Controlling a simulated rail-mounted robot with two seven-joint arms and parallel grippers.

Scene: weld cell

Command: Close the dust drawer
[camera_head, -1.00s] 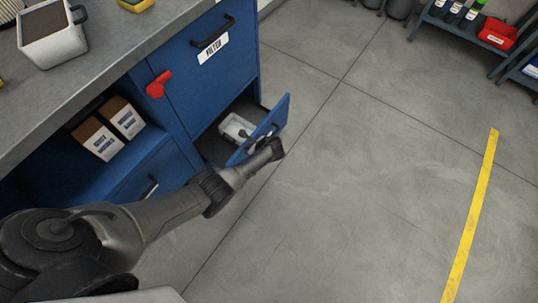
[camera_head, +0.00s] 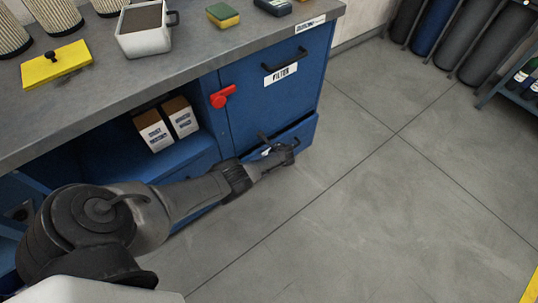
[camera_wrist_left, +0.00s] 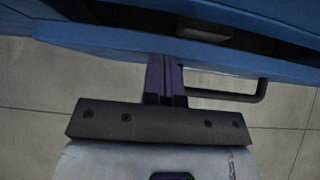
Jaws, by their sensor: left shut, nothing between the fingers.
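The blue dust drawer (camera_head: 304,131) sits low in the cabinet, under the door labelled FILTER (camera_head: 281,72). It stands slightly out, with a narrow dark gap behind its front. In the left wrist view the drawer front (camera_wrist_left: 110,42) crosses the top, with its dark bar handle (camera_wrist_left: 262,92) on the right and a dark gap behind it. My left gripper (camera_head: 286,153) is shut and empty at the drawer front; its fingers (camera_wrist_left: 164,66) reach the front beside the handle. Whether they touch cannot be told. My right gripper is in neither view.
A red latch (camera_head: 222,97) sits left of the filter door. Boxes (camera_head: 165,124) stand on the open shelf. The workbench (camera_head: 205,55) holds a tray (camera_head: 143,38), a sponge (camera_head: 223,16) and a yellow plate (camera_head: 56,64). The floor (camera_head: 400,200) before the drawer is clear.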

